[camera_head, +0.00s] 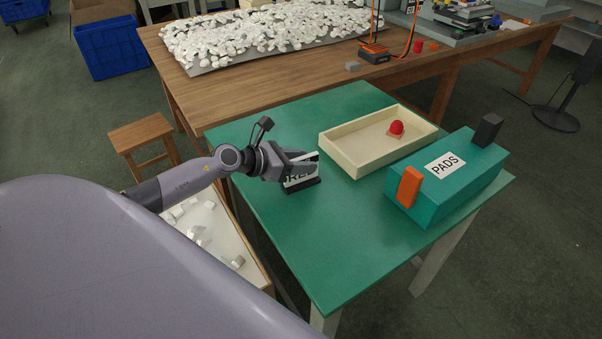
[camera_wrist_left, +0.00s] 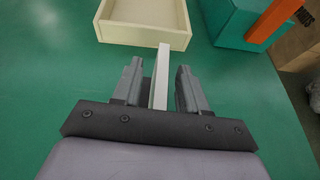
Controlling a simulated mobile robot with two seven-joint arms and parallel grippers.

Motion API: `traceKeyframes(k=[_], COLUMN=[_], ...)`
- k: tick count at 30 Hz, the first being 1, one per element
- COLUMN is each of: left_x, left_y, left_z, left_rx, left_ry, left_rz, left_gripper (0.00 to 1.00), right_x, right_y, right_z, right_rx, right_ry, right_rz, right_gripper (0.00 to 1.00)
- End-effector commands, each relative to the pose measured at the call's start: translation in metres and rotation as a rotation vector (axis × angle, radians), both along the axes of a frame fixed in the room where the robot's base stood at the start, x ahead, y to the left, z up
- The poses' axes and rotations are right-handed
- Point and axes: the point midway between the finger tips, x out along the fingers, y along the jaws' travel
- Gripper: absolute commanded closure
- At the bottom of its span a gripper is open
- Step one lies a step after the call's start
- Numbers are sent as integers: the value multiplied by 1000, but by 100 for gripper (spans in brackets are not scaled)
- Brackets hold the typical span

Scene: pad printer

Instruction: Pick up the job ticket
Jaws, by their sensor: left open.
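The job ticket (camera_head: 302,174) is a white card with dark lettering, standing upright in a dark base (camera_head: 303,187) on the green table. My left gripper (camera_head: 291,165) is at the ticket and hides part of its face and lettering. In the left wrist view the ticket (camera_wrist_left: 161,76) shows edge-on as a pale upright strip between the two fingers of my left gripper (camera_wrist_left: 158,82). The fingers are open, with a gap visible on the right side; whether the left finger touches the card I cannot tell. My right gripper is not in view.
A cream tray (camera_head: 350,165) holding a red pad lies behind the ticket. A teal box (camera_head: 440,190) labelled PADS with an orange part stands to the right. The front of the green table (camera_head: 330,260) is clear. A wooden bench (camera_head: 190,100) with white pieces stands behind.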

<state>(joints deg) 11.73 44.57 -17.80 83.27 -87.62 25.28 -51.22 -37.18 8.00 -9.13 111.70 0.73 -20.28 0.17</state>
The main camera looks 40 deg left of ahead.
Motion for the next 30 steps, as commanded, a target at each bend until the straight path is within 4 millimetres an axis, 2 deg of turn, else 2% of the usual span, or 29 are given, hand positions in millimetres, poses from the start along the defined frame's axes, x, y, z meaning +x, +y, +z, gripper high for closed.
traceKeyframes(k=[7, 11, 23, 26, 30], left_x=[1, 0, 1, 1, 1], left_y=[-1, -1, 0, 0, 0], left_z=[-1, -1, 3, 10, 31], left_rx=[0, 0, 2, 2, 5], left_ry=[1, 1, -1, -1, -3], left_rz=[-1, -1, -1, -1, -2], left_gripper=[57, 100, 100, 100, 100], right_x=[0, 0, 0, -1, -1], right_y=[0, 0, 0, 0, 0], right_z=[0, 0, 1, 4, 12], right_rx=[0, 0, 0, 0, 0], right_ry=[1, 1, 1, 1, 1], right_rz=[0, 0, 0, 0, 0], right_gripper=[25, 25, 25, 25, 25])
